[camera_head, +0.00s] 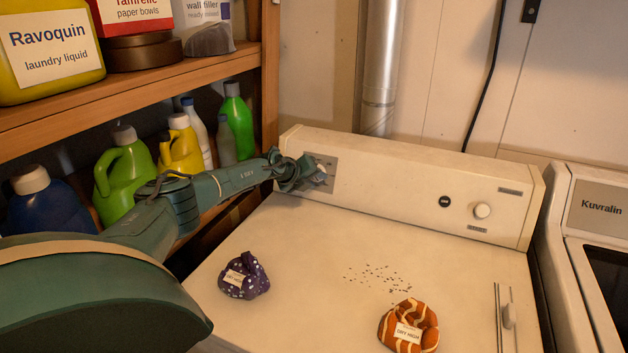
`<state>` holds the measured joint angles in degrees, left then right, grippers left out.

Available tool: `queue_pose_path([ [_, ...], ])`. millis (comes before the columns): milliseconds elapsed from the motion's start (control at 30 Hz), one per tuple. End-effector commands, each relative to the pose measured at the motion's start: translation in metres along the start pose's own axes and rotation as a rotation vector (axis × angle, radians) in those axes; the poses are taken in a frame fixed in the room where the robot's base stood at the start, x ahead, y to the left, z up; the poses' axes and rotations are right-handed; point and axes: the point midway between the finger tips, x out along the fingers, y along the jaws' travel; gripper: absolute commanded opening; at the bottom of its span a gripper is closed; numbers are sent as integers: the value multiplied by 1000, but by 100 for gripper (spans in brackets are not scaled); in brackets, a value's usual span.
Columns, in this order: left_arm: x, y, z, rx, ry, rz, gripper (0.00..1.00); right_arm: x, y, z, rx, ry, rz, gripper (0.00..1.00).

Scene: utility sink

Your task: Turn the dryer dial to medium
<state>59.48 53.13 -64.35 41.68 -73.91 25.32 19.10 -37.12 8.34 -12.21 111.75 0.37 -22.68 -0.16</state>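The dryer (300,250) is a cream machine with a raised back panel (405,185). A grey plate (329,163) with a dial sits at the left end of that panel. My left gripper (318,172) is at this plate, and its fingers cover most of the dial. I cannot tell whether the fingers are shut on the dial or what setting it points to. A round white knob (482,211) and a small black round part (445,201) sit on the right of the panel, apart from the gripper. My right gripper is not in view.
A purple dotted cloth (244,276) and an orange striped cloth (409,326) lie on the dryer top, with dark crumbs (378,277) between them. Wooden shelves (150,85) with several bottles stand left, close to my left arm. A second machine (590,240) stands right.

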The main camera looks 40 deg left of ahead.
Motion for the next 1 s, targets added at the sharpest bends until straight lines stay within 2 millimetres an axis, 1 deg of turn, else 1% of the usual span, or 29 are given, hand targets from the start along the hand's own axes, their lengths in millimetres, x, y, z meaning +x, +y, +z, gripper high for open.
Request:
queue_pose_path([
  [267, 0, 0, 0, 0, 0, 0, 36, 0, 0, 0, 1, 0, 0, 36],
  [467, -10, 0, 2, 4, -2, 0, 36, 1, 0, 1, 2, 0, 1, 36],
  [633, -29, 1, 0, 4, 1, 0, 36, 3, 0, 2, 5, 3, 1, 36],
  [700, -42, 0, 2, 4, -2, 0, 36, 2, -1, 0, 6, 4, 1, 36],
  [767, -51, 1, 1, 4, 0, 1, 36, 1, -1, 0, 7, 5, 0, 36],
  [1000, -94, 2, 0, 2, 0, 1, 36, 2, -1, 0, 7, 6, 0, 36],
])
